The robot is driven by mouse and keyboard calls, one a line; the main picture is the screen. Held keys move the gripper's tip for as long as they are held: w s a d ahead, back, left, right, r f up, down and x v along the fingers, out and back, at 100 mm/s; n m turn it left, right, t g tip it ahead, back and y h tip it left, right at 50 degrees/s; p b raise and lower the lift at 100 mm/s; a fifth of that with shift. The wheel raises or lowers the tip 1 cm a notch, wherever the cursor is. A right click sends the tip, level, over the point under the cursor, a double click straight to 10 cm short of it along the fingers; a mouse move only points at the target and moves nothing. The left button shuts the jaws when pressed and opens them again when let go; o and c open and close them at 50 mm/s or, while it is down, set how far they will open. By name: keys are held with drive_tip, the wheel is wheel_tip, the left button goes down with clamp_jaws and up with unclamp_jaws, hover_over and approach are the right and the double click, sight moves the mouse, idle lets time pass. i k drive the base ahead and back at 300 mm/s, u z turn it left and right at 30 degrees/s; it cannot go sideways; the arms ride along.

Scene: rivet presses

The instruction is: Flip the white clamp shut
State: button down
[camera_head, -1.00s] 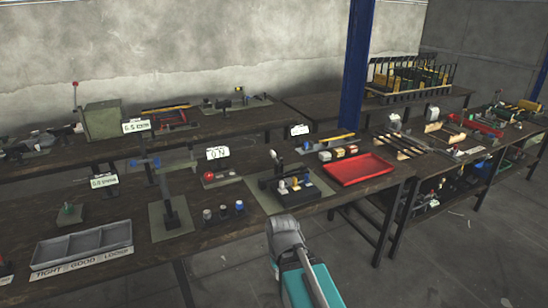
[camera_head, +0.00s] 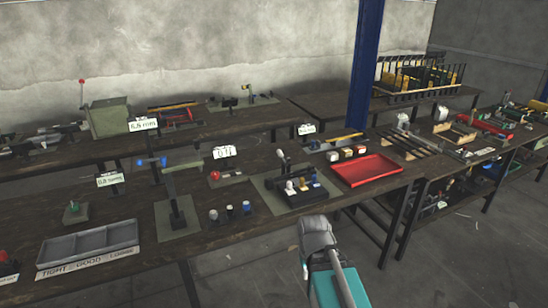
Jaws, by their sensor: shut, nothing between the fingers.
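On the front bench a black block (camera_head: 302,196) carries a row of small clamps or levers with white, yellow and blue parts. The white one (camera_head: 290,187) is at the left end of the row. It is too small to tell whether it stands open or lies shut. A dark upright lever with a pale tip (camera_head: 282,160) rises behind the block. A teal and grey part of my arm shows at the bottom, in front of the bench edge. My gripper's fingers do not show.
A red tray (camera_head: 366,171) lies right of the block. Several small knobs (camera_head: 230,211) and a green-grey press (camera_head: 176,205) stand to the left. A grey sectioned tray (camera_head: 88,243) is further left. A blue post (camera_head: 366,70) rises behind the bench.

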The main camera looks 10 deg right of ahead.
sight(279, 152)
drive_tip(key=z, duration=0.05)
drive_tip(key=i, duration=1)
drive_tip(key=u, duration=0.05)
